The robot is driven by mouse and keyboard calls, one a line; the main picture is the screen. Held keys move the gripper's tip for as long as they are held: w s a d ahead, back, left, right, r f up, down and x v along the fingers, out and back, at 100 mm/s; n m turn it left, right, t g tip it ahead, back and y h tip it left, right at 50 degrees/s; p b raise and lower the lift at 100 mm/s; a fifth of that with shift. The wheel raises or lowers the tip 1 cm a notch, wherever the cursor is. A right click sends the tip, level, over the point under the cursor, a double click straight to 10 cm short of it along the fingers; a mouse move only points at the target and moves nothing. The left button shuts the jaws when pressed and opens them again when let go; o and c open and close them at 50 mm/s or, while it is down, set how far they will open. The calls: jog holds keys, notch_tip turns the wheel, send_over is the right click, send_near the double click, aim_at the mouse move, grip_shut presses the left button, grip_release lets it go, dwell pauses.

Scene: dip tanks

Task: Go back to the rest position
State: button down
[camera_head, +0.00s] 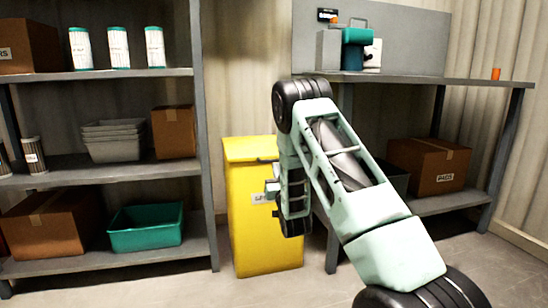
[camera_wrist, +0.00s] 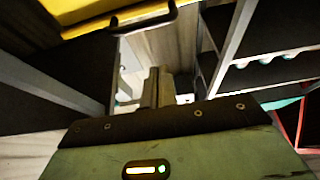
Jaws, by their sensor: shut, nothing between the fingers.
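My pale green arm with black joints reaches up and over in the middle of the head view, and its wrist hangs down in front of the yellow bin (camera_head: 265,235). My gripper (camera_head: 270,188) is at the left side of that wrist, small and partly hard to make out against the bin. In the wrist view my gripper (camera_wrist: 154,88) shows its fingers together with nothing held. The bin's yellow surface (camera_wrist: 85,12) and a dark handle cross the top of the wrist view.
A grey shelf unit (camera_head: 100,168) with boxes, grey trays, a teal bin (camera_head: 146,227) and white cylinders stands at left. A workbench (camera_head: 430,80) with a teal-and-grey device (camera_head: 352,50) and an orange item (camera_head: 496,73) stands at right. Floor is clear in front.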

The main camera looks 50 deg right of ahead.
jog(key=shift+v, duration=0.9)
jog(key=w+a+r+n+g+y+p, duration=0.1)
jog(key=w+a+n+g+y+p, duration=0.3)
jog(key=a, duration=0.8)
jog(key=w+a+r+m+g+y, duration=0.15)
jog(key=a+y, duration=0.45)
jog(key=a, duration=0.7)
jog(key=s+a+n+g+y+p, duration=0.15)
jog(key=s+a, duration=0.25)
jog(key=a, duration=0.4)
jog(key=s+a+n+g+y+p, duration=0.1)
jog(key=s+a+n+g+y, duration=0.2)
jog(key=a, duration=0.4)
jog(key=s+a+r+n+g+p, duration=0.1)
jog(key=s+a+r+n+g, duration=0.3)
jog(key=s, duration=0.6)
jog(key=s+a+f+n+g+p, duration=0.1)
jog(key=s+a+g, duration=0.3)
jog(key=s, duration=0.6)
jog(key=s+r+n+g+h+p, duration=0.2)
jog(key=s, duration=0.9)
notch_tip(320, 180, up, 38)
jog(key=p, duration=3.7)
jog(key=shift+s+p, duration=0.15)
jog(key=shift+p, duration=0.15)
